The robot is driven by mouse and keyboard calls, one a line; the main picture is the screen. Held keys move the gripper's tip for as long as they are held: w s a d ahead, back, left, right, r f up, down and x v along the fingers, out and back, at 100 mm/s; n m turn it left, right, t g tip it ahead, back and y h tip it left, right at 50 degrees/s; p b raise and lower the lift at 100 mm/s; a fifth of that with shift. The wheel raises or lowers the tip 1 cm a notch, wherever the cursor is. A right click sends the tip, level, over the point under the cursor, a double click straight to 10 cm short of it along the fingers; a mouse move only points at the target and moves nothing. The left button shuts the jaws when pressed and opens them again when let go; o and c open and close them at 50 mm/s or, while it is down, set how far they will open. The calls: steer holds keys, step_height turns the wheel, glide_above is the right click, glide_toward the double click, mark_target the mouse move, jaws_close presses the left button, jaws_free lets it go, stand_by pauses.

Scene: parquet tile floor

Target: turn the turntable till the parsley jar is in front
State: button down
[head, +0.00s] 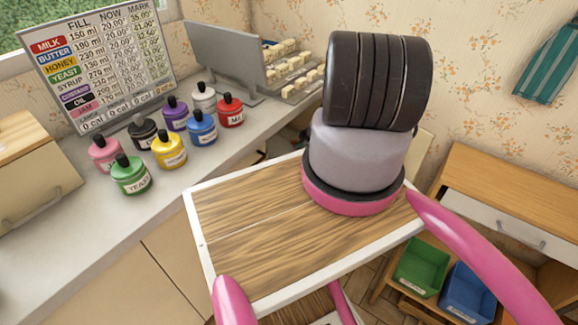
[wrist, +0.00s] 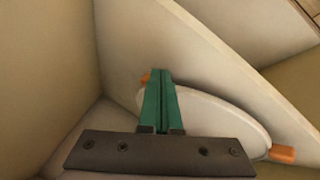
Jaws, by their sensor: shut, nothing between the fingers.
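In the wrist view, a pale round disc (wrist: 225,118), which looks like the turntable, sits in a narrow pale space. An orange peg (wrist: 282,153) sticks out at its right edge, and a second orange bit (wrist: 146,78) shows at its far left. My gripper (wrist: 159,72) has green fingers pressed together, empty, reaching over the disc's left part beside the far orange bit. Whether they touch is unclear. The fingers hide part of the disc. I see no jar on it and no parsley label in either view. My gripper does not show in the head view.
Pale walls or panels (wrist: 45,75) close in around my gripper on the left and above. In the head view, several lidded coloured jars, including a green one (head: 131,175), stand on the counter (head: 55,225) under a chart (head: 95,65). Green (head: 422,266) and blue (head: 466,294) bins are lower right.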

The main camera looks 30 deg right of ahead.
steer(key=shift+w+d, duration=0.15)
steer(key=shift+w, duration=0.45)
stand_by(0.3)
